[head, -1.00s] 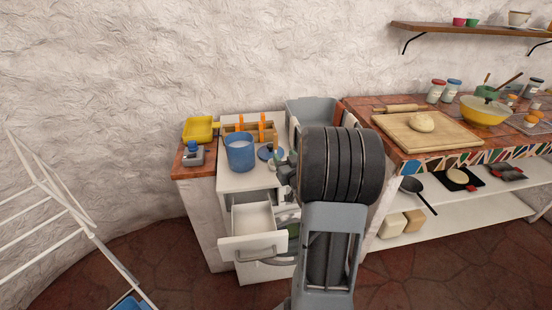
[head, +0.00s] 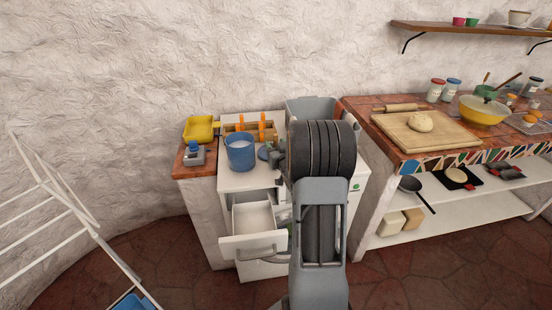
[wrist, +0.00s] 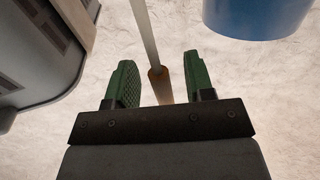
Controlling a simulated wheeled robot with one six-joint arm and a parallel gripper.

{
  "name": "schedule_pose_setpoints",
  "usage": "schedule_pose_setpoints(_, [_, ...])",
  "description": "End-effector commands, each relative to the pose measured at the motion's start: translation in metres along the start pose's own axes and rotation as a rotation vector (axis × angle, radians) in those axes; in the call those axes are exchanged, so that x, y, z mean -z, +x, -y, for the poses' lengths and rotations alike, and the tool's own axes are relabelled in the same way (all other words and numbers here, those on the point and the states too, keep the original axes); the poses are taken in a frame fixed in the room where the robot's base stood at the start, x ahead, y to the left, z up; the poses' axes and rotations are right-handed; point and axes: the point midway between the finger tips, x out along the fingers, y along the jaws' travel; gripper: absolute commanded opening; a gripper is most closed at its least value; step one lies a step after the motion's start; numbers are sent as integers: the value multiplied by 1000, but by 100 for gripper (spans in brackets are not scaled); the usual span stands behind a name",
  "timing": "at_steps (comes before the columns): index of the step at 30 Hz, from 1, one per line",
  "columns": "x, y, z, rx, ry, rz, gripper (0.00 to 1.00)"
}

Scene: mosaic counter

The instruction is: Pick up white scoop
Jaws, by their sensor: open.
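In the wrist view my gripper (wrist: 158,62) is open, its green fingers apart. A thin pale rod with a brown end (wrist: 159,84) shows between the fingers; it looks like a utensil handle, perhaps the white scoop's. I cannot tell its distance or whether a finger touches it. No scoop bowl shows. In the head view my arm hides most of the gripper and the counter near it, and I cannot make out the scoop there.
A blue pot (head: 240,156) stands left of my arm; it also shows in the wrist view (wrist: 255,18). A grey bin (head: 310,108) stands behind my arm. Below the pot, a white drawer (head: 250,243) is pulled out. A yellow tray (head: 199,129) lies at left.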

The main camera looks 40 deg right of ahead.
Motion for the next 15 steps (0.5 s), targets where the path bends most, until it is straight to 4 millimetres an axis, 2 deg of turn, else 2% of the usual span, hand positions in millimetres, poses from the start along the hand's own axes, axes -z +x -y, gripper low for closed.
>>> schedule_pose_setpoints(2, [0,0,0,0,0,0,49])
schedule_pose_setpoints(15, [0,0,0,0,0,0,6])
